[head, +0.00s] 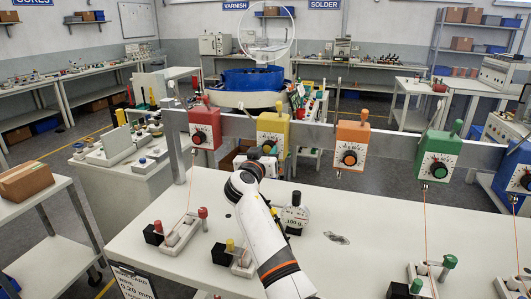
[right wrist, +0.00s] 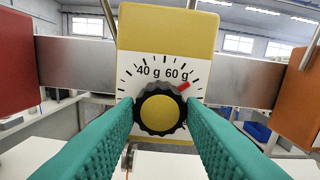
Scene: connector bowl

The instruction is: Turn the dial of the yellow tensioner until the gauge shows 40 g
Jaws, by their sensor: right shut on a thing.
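The yellow tensioner (head: 272,128) hangs on a metal rail between the red and orange ones. In the right wrist view its yellow box (right wrist: 166,35) fills the upper middle. Its black knurled dial (right wrist: 158,130) has a yellow cap. My right gripper (right wrist: 160,113) is shut on the dial, one teal finger on each side. My left gripper is not in view.
A red tensioner (head: 203,126), an orange one (head: 351,145) and a green one (head: 437,155) share the rail (head: 320,135). A round disc marked 100 g (head: 294,217) stands on the white bench (head: 330,265). Small clamp fixtures (head: 178,229) stand along the bench.

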